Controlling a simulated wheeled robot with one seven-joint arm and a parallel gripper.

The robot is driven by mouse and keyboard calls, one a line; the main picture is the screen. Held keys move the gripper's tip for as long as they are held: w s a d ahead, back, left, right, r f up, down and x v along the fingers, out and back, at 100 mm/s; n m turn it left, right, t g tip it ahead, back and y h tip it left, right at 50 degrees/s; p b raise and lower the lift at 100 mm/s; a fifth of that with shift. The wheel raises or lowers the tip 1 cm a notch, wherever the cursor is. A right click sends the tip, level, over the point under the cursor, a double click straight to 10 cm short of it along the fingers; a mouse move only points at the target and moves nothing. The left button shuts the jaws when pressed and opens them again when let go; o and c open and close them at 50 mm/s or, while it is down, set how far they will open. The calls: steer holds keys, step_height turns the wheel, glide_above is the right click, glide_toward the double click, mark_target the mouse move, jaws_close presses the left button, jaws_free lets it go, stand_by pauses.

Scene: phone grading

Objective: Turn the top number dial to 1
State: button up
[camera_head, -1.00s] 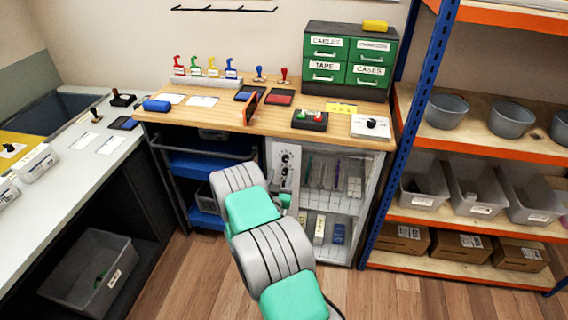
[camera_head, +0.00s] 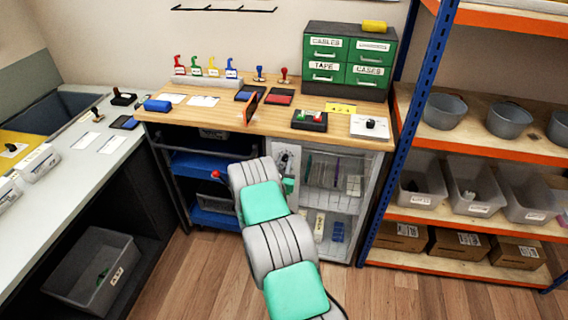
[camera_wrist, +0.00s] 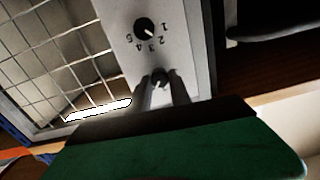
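A pale control panel (camera_head: 293,151) stands under the wooden bench, largely covered by my arm in the head view. In the wrist view the panel (camera_wrist: 188,45) appears upside down. The top dial (camera_wrist: 159,77), a black knob with a light mark, is between the two fingers of my gripper (camera_wrist: 161,88). The fingers look slightly apart from it; contact is unclear. Its numbers are hidden. A lower dial (camera_wrist: 145,27) is farther up the wrist picture, with numbers 1 to 5 around it.
A wire-fronted rack (camera_wrist: 65,60) adjoins the panel; this rack (camera_head: 335,190) is to its right in the head view. Dark open space is on the panel's other side. The bench top (camera_head: 215,118) overhangs above. A shelf rack (camera_head: 470,145) stands farther right.

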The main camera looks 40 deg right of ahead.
jaws_close()
steer(key=shift+f+n+b, duration=0.1)
steer(key=shift+n+b, duration=0.2)
steer(key=shift+b, duration=0.15)
steer(key=n+b, duration=0.3)
steer(key=shift+f+n, duration=0.1)
steer(key=shift+n, duration=0.2)
steer(key=n+b, duration=0.3)
steer(key=n, duration=0.1)
steer(key=shift+w, duration=0.1)
steer(key=n+b, duration=0.1)
steer(key=n, duration=0.3)
steer(key=shift+a, duration=0.1)
steer(key=n+b, duration=0.1)
steer(key=n, duration=1)
steer(key=shift+g, duration=0.3)
steer(key=shift+n, duration=0.3)
